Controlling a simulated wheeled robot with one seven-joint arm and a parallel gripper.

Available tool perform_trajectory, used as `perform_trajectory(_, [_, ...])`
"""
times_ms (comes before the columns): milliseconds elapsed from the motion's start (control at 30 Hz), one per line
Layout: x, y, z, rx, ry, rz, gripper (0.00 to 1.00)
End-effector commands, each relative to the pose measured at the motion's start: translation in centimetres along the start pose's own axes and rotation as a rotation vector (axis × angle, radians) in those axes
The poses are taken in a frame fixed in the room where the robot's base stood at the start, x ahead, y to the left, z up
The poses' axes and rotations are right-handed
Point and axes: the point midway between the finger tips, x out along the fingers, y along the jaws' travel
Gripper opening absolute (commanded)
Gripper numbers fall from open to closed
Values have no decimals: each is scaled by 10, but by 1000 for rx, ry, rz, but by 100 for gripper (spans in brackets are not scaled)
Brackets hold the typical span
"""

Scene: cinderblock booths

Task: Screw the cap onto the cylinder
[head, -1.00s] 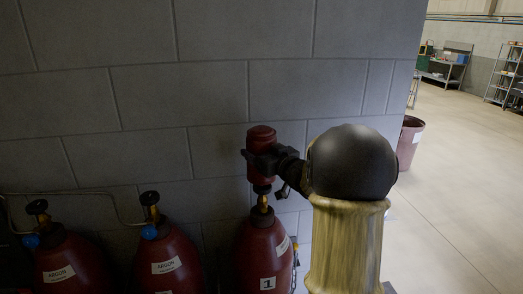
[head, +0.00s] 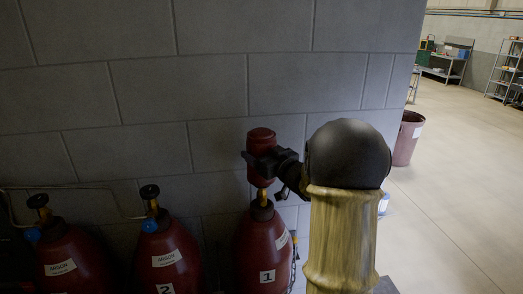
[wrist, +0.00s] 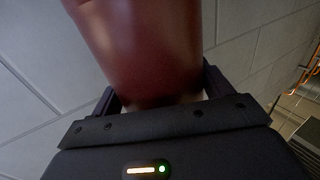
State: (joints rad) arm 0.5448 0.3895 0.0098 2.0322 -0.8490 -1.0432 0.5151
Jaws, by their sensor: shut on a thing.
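The cap (head: 262,142) is a dark red, round-topped cylinder shape. My gripper (head: 264,165) is shut around it, and the cap stands upright over the cylinder marked 1 (head: 262,248). The brass valve (head: 262,194) of that cylinder shows just below the cap. I cannot tell whether the cap's lower edge touches the valve. In the wrist view the cap (wrist: 148,45) fills the upper middle, between the dark fingers of my gripper (wrist: 160,98). The cap's lower end is hidden behind the gripper there.
Two red argon cylinders with bare valves stand left, one marked 2 (head: 168,258) and another (head: 68,262). A grey block wall (head: 150,90) is close behind. A dark red bin (head: 406,140) stands right of the wall's end. Open floor (head: 450,190) lies right.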

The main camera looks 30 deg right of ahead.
Motion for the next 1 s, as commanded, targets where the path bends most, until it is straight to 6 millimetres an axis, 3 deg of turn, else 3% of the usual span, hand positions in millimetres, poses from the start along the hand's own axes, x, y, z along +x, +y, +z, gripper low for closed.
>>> perform_trajectory(1000, [0,1,36,-1,6,1,28])
